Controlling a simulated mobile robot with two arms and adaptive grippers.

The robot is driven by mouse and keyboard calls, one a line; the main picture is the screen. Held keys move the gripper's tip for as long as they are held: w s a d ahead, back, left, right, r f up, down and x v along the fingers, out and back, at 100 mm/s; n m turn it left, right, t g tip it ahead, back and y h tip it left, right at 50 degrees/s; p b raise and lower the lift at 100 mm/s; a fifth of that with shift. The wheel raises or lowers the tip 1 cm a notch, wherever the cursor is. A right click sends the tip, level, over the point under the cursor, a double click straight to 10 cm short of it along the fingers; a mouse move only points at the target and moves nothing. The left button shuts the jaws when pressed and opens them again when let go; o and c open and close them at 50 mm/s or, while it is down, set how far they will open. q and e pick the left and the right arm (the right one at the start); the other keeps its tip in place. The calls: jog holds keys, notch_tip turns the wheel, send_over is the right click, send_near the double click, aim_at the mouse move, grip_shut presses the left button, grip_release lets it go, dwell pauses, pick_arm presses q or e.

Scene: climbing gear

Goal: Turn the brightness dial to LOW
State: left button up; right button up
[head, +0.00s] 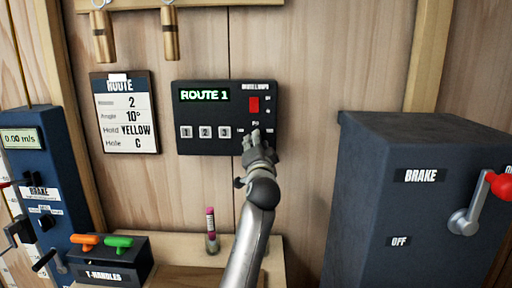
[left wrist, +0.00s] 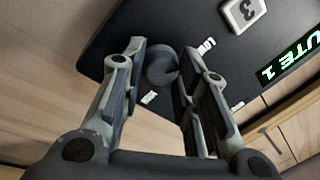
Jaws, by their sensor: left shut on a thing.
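The brightness dial (left wrist: 161,68) is a dark round knob on the black control panel (head: 215,145). My left gripper (head: 254,137) reaches up to the panel's lower right and covers the dial in the head view. In the left wrist view the fingers of my left gripper (left wrist: 163,55) stand on either side of the dial, shut on it. The dial's pointer cannot be made out. The green display (head: 204,95) reads ROUTE 1. My right gripper is not in view.
A red switch (head: 254,104) sits above the dial, and numbered buttons (head: 205,132) lie to its left. A blue brake box (head: 400,210) with a red-knobbed lever stands right. A pink-topped tube (head: 211,230) stands below. T-handles (head: 100,242) sit at lower left.

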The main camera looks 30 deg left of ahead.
pick_arm(q)
jog(key=shift+f, duration=0.1)
jog(key=o, duration=1)
jog(key=shift+o, duration=0.2)
jog(key=v, duration=1.2)
